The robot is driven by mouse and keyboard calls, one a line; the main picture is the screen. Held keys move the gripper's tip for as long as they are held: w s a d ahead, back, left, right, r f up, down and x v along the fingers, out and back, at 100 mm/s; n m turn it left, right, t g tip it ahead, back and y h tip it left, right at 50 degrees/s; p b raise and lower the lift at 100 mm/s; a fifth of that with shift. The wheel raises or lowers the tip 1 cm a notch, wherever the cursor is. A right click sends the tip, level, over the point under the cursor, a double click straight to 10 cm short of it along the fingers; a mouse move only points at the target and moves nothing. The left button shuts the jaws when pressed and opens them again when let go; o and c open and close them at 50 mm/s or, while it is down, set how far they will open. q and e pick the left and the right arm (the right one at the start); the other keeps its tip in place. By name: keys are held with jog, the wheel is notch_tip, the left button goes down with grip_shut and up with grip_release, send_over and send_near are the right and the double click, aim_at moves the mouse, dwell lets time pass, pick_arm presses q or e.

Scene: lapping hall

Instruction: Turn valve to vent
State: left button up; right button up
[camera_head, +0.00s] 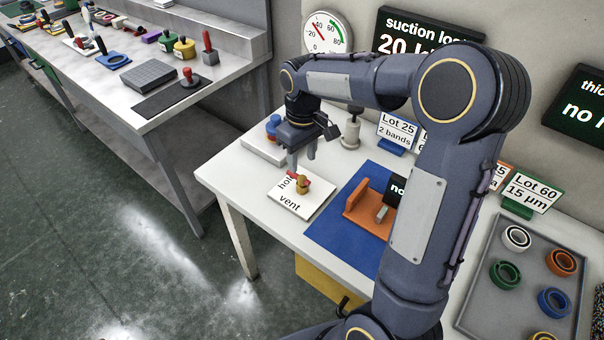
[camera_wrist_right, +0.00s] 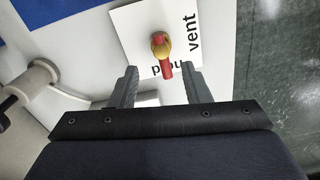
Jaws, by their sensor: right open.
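The valve (camera_head: 303,186) has a yellow body and a red handle, and sits on a white plate (camera_head: 288,205) lettered "hold" and "vent". The red handle (camera_wrist_right: 165,69) lies over the "hold" lettering, partly covering it, not toward "vent". My right gripper (camera_head: 301,163) is open and points down just above the valve, on its "hold" side. In the right wrist view, the valve's yellow body (camera_wrist_right: 160,45) lies beyond the two fingertips (camera_wrist_right: 159,72), and the handle's end lies between them in the picture. I cannot tell whether they touch it. My left gripper is not in view.
A pressure gauge (camera_head: 326,34) and a dark "suction" display (camera_head: 425,35) are on the wall. A blue mat (camera_head: 332,223) with an orange bracket (camera_head: 369,207) lies right of the plate. A grey tray (camera_head: 477,292) of coloured rings is at the right. My right arm hides part of the table.

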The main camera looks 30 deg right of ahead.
aim_at(302, 177)
notch_tip(302, 177, down, 6)
jog(key=shift+s+a+r, duration=0.1)
jog(key=shift+s, duration=0.05)
grip_shut()
dwell(0.4)
